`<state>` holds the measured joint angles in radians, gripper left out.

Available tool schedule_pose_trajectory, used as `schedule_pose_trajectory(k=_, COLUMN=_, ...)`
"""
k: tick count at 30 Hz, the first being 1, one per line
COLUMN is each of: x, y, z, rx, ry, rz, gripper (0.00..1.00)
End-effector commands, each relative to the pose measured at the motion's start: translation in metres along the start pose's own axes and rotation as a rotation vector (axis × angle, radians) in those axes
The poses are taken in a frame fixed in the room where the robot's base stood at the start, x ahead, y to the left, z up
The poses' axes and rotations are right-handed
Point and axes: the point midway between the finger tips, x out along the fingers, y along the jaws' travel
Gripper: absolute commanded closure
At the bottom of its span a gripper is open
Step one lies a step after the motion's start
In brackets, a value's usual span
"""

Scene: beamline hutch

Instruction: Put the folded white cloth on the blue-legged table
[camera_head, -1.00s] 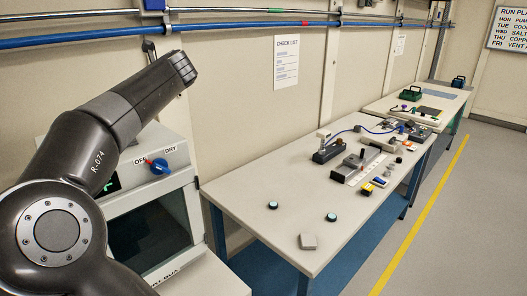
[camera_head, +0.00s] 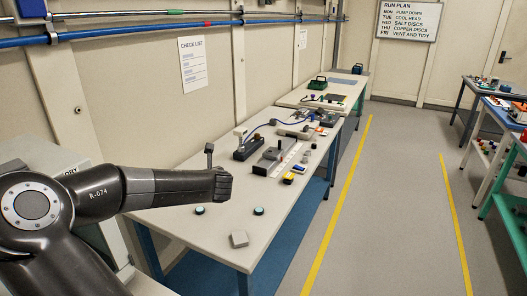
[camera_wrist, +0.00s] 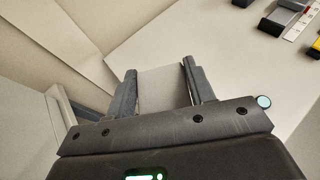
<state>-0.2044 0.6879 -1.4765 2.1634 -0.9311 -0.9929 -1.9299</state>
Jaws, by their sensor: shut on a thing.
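My gripper (camera_wrist: 159,68) shows in the wrist view with its two dark fingers on either side of a flat pale grey-white piece, which looks like the folded white cloth (camera_wrist: 163,88). Its far part is hard to tell from the pale surface behind. The blue-legged table (camera_head: 228,217) stands along the wall in the head view, and its pale top also shows in the wrist view (camera_wrist: 205,40).
Several instruments (camera_head: 268,161) fill the table's far part. A checklist (camera_head: 194,64) hangs on the wall. The floor aisle (camera_head: 385,200) on the right is clear.

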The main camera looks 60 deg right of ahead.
Motion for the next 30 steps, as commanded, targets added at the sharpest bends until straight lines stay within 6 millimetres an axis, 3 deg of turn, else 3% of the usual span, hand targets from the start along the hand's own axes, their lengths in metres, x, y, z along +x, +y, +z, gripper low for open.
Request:
schedule_pose_trajectory(k=4, x=0.032, y=-0.009, z=-0.018, rx=-0.005, ry=0.001, rz=0.015, gripper=0.72)
schedule_pose_trajectory(k=18, x=0.149, y=-0.005, z=-0.06, rx=-0.056, ry=-0.003, rz=0.145, gripper=0.72)
schedule_pose_trajectory(k=24, x=0.183, y=-0.002, z=-0.067, rx=-0.071, ry=-0.004, rz=0.178, gripper=0.72)
schedule_pose_trajectory(k=30, x=0.197, y=-0.001, z=-0.068, rx=-0.079, ry=-0.002, rz=0.191, gripper=0.72)
